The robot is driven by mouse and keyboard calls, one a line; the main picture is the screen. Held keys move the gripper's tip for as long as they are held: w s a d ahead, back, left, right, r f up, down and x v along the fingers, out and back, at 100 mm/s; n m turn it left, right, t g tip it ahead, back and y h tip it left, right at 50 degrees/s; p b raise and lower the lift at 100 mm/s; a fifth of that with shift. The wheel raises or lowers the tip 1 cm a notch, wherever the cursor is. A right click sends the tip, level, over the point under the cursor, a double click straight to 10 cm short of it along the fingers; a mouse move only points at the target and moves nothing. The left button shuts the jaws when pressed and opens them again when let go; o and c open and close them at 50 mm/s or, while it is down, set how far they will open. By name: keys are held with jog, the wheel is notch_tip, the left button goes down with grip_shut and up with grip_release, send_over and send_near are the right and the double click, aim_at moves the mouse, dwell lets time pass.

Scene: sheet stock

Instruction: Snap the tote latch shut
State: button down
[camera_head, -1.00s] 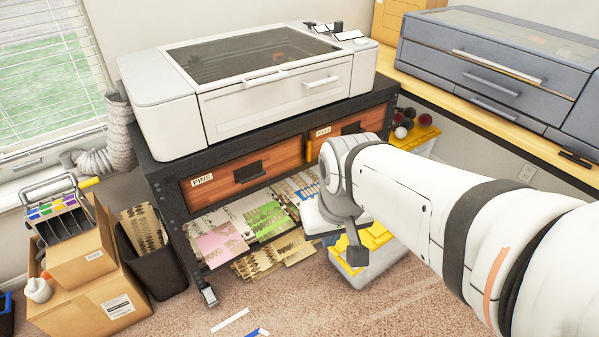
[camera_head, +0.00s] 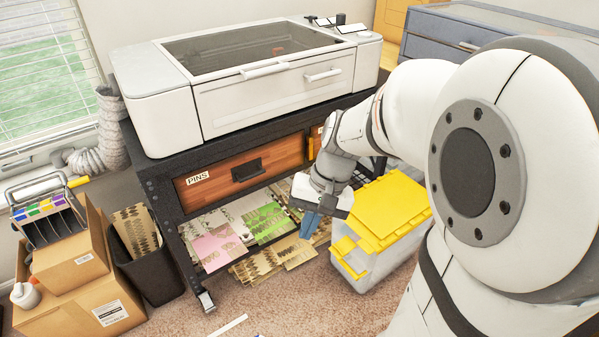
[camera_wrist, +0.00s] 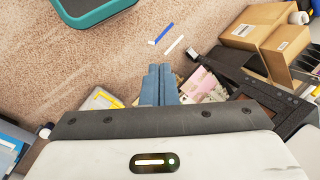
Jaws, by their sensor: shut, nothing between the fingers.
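The tote (camera_head: 372,262) stands on the carpet at the right end of the bench, with a pale body and a yellow lid (camera_head: 395,208). A yellow latch piece (camera_head: 345,246) shows at its near left end; whether it is fastened cannot be told. My gripper (camera_head: 309,230) points down just left of that end, its blue fingers together and empty. The fingers look apart from the latch, though the depth is hard to judge. The wrist view shows the closed fingers (camera_wrist: 160,68) over the floor, with a yellow-edged pale thing, perhaps the tote, at their left.
Left of my gripper is the black bench (camera_head: 157,208) with wooden drawers and sheets on its low shelf. A white machine (camera_head: 270,95) stands on top. Cardboard boxes (camera_head: 85,290) and a black bin (camera_head: 150,265) are at left. Carpet in front is mostly clear, with loose strips.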

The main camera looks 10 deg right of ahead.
jog(key=w+d+f+m+y+b, duration=0.2)
jog(key=w+f+m+y+b, duration=0.45)
jog(key=w+f, duration=0.7)
jog(key=m+t+h+b, duration=0.2)
jog(key=m+t+b, duration=1.4)
jog(key=m+t, duration=0.35)
send_near(343, 246)
jog(key=s+a+f, duration=0.3)
jog(key=s+f, duration=0.1)
jog(key=b+x, duration=0.2)
jog(key=x, duration=0.8)
jog(key=shift+r, duration=0.2)
jog(key=shift+s+d+t+h, duration=0.1)
jog(key=shift+d+t+h, duration=0.1)
jog(key=shift+t+h, duration=0.05)
